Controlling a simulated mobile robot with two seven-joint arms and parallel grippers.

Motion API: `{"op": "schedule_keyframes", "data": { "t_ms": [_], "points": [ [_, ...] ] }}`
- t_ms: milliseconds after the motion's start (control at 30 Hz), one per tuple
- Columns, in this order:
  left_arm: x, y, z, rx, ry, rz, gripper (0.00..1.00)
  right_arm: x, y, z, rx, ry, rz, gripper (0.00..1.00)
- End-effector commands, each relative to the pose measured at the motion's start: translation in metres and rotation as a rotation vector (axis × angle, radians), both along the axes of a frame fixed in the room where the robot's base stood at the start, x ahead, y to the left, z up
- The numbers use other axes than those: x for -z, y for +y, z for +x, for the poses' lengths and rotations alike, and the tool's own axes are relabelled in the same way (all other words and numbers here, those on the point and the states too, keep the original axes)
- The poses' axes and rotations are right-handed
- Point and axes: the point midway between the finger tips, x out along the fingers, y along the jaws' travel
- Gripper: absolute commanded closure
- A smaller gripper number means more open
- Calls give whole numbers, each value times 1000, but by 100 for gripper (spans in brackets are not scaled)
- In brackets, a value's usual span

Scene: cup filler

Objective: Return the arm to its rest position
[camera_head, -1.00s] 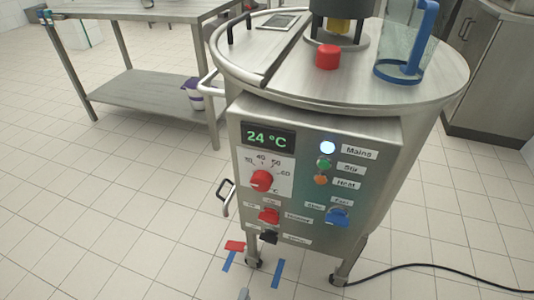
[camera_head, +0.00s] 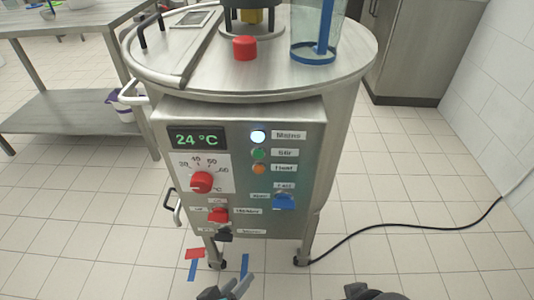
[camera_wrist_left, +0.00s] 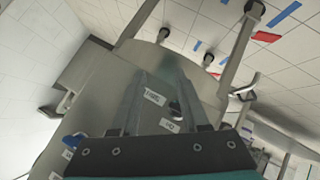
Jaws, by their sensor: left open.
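My left gripper (camera_head: 226,288) shows at the bottom edge of the head view, in front of the steel machine (camera_head: 310,150) and apart from it. Its grey fingers are spread and empty. In the left wrist view the open fingers (camera_wrist_left: 163,85) point towards the machine's body (camera_wrist_left: 95,85), with nothing seen between them. Most of the left arm is out of view. A dark rounded part, which looks like part of my right arm, shows at the bottom edge, right of centre; no fingers can be made out on it.
The control panel carries a red dial (camera_head: 202,182) and a blue knob (camera_head: 284,201). A glass vessel (camera_head: 310,30) and red knob (camera_head: 245,48) are on the lid. A black cable (camera_head: 400,230) crosses the floor. A table (camera_head: 70,100) stands left; floor at right is mostly clear.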

Motion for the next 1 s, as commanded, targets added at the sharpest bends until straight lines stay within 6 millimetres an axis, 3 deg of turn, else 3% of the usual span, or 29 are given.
{"op": "schedule_keyframes", "data": {
  "t_ms": [300,700,1000],
  "points": [
    [-18,45,-20,215,173,378,55,0,0,0,0,0,0,50],
    [-39,90,-52,351,355,612,55,1,0,0,0,2,0,50],
    [3,92,-48,360,380,614,55,41,-4,3,-4,31,-13,50]
  ]
}}
